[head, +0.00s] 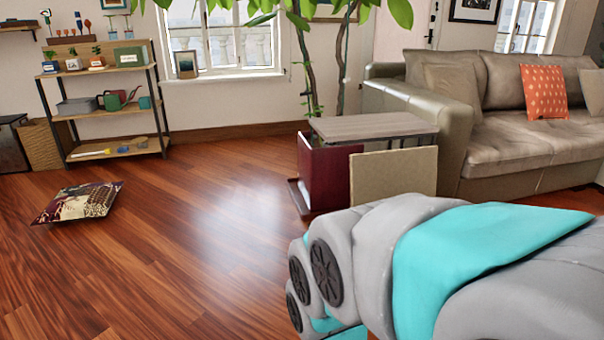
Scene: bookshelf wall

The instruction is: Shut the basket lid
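A brown, woven-looking basket (47,147) stands on the floor at the far left, against the wall and beside the shelf unit. It is small in the head view, and I cannot make out a lid or tell whether it is open. My arm fills the lower right of the view, with grey links and teal covers. The gripper itself does not show, and no contact with the basket is visible. The basket is far across the room from my arm.
A wooden shelf unit (113,150) stands right of the basket; a dark box-like piece (12,148) stands left. A patterned cushion (80,202) lies on the floor. A side table (372,126) and a sofa (525,145) are at right. The middle floor is clear.

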